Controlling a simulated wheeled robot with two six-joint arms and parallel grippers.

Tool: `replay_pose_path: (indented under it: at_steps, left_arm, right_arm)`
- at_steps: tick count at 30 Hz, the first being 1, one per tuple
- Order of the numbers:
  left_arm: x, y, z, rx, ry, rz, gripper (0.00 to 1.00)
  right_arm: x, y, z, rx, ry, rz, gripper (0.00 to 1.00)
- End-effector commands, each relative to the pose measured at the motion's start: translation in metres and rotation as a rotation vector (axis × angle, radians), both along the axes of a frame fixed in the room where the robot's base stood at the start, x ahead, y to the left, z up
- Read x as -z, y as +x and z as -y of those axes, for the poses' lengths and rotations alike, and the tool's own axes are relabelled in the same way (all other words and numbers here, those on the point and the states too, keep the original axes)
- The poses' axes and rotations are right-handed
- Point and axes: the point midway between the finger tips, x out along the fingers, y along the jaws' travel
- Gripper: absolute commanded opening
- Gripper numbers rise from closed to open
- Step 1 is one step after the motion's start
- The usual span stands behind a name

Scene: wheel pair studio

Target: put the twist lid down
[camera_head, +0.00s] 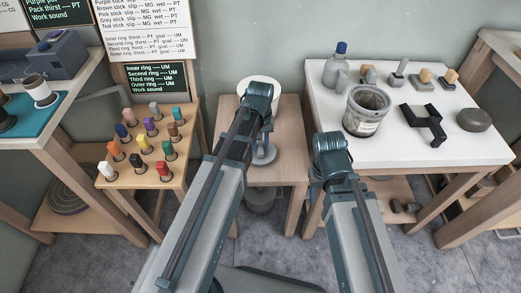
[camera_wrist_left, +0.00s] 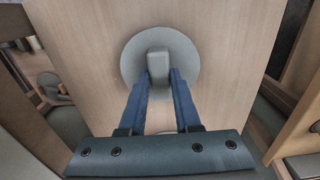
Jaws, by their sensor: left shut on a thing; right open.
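The twist lid is a grey round disc with a block-shaped knob; it shows in the left wrist view (camera_wrist_left: 188,66) and partly in the head view (camera_head: 264,159). My left gripper (camera_wrist_left: 160,82) is shut on the knob, with a blue finger on each side. In the head view my left gripper (camera_head: 264,141) is over the small middle wooden table (camera_head: 290,130). The lid lies flat above or on this table top; I cannot tell whether it touches. My right gripper is not in view; only parts of my right arm show.
A white round vessel (camera_head: 262,82) stands at the back of the middle table, partly behind my arm. On the white table (camera_head: 450,152) at right are an open grey jar (camera_head: 367,113), a black bracket (camera_head: 425,124) and a dark round piece (camera_head: 473,119). Colored pegs fill the left stand (camera_head: 180,181).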

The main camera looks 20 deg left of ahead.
Motion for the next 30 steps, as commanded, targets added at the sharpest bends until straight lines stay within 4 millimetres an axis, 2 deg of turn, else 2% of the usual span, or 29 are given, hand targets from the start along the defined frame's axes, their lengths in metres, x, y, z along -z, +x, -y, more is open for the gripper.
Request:
replay_pose_path:
  at_steps: [1, 2, 15, 16, 20, 30]
  left_arm:
    - [0.0123, 0.0000, 0.0001, 0.000, 0.000, 0.000, 0.00]
    - [0.0142, 0.0000, 0.0001, 0.000, 0.000, 0.000, 0.00]
    - [0.0173, -0.0001, 0.0002, 0.000, 0.000, 0.000, 0.00]
    - [0.0155, -0.0001, 0.0002, 0.000, 0.000, 0.000, 0.37]
    - [0.0152, 0.0000, 0.0002, 0.000, 0.000, 0.000, 0.60]
    - [0.0143, -0.0001, 0.0001, 0.000, 0.000, 0.000, 0.61]
  right_arm:
    - [0.0123, 0.0000, 0.0000, 0.000, 0.000, 0.000, 0.50]
    - [0.0142, 0.0000, 0.0000, 0.000, 0.000, 0.000, 0.50]
    - [0.0173, 0.0000, 0.0000, 0.000, 0.000, 0.000, 0.50]
    - [0.0155, 0.0000, 0.0000, 0.000, 0.000, 0.000, 0.50]
    - [0.0152, 0.0000, -0.0001, 0.000, 0.000, 0.000, 0.50]
    - [0.0143, 0.0000, 0.0000, 0.000, 0.000, 0.000, 0.50]
